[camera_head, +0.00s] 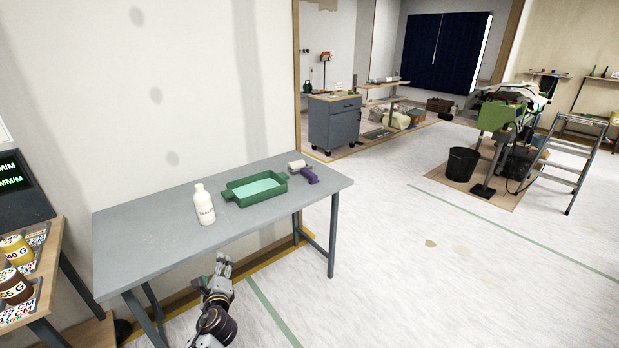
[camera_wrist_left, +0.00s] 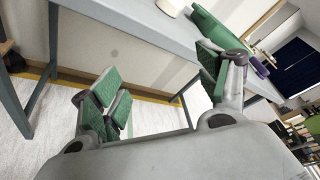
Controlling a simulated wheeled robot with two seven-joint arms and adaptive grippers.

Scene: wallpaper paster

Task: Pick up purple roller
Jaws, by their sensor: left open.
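The purple roller (camera_head: 311,177) lies on the grey table near its right end, with its pale roller head toward the back wall. Its purple part also shows at the right in the left wrist view (camera_wrist_left: 260,67), partly hidden behind my finger. My left gripper (camera_head: 223,261) is open and empty, in front of the table's front edge and below the tabletop, well apart from the roller. Its green-padded fingers are spread in the left wrist view (camera_wrist_left: 155,78). My right gripper is not in view.
On the grey table (camera_head: 140,239), a green tray (camera_head: 232,195) with pale green contents sits just left of the roller. A white bottle (camera_head: 204,205) stands left of the tray. A wall (camera_head: 180,90) runs behind the table. Open floor (camera_head: 400,270) lies to the right.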

